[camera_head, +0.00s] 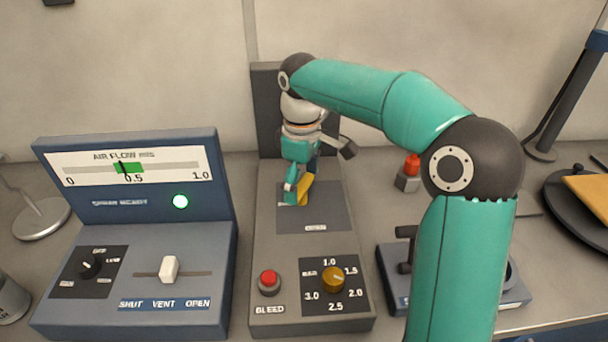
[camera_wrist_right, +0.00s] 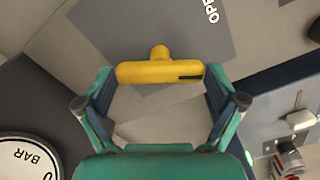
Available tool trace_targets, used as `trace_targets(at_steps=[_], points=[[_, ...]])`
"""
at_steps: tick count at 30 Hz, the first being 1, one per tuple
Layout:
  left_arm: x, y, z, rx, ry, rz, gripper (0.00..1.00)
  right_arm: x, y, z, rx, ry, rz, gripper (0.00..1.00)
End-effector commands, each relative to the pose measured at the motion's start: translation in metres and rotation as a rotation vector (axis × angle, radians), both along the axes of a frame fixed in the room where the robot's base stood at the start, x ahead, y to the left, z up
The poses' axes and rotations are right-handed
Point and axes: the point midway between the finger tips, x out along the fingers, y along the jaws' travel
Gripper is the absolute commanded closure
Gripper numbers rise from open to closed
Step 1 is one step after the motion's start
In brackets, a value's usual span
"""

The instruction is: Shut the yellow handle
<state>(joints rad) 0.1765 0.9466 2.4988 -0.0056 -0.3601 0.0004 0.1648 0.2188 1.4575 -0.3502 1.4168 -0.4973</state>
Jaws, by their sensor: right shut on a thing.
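The yellow handle (camera_head: 306,188) is a short bar on the dark grey plate of the middle panel (camera_head: 262,215). It shows whole in the right wrist view (camera_wrist_right: 160,73), as a bar with a round stub at its middle. My right gripper (camera_head: 293,192) reaches down to it from above. Its fingers (camera_wrist_right: 160,78) are shut on the handle, one at each end of the bar. In the head view the gripper hides part of the handle and of the plate. My left gripper is in neither view.
The middle panel also bears a red BLEED button (camera_head: 269,281) and an amber knob (camera_head: 333,279). A red-topped block (camera_head: 410,172) stands at right.

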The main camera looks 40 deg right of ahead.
Motion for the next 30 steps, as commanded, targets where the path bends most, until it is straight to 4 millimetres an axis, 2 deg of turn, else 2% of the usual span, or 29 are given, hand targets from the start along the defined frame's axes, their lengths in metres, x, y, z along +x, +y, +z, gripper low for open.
trace_targets(at_steps=[12,30], points=[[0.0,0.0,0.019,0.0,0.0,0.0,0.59,0.001,0.0,0.003,0.002,-0.004,-0.397,0.41],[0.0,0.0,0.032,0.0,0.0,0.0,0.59,0.001,-0.001,0.002,0.002,-0.007,-0.927,0.41]])
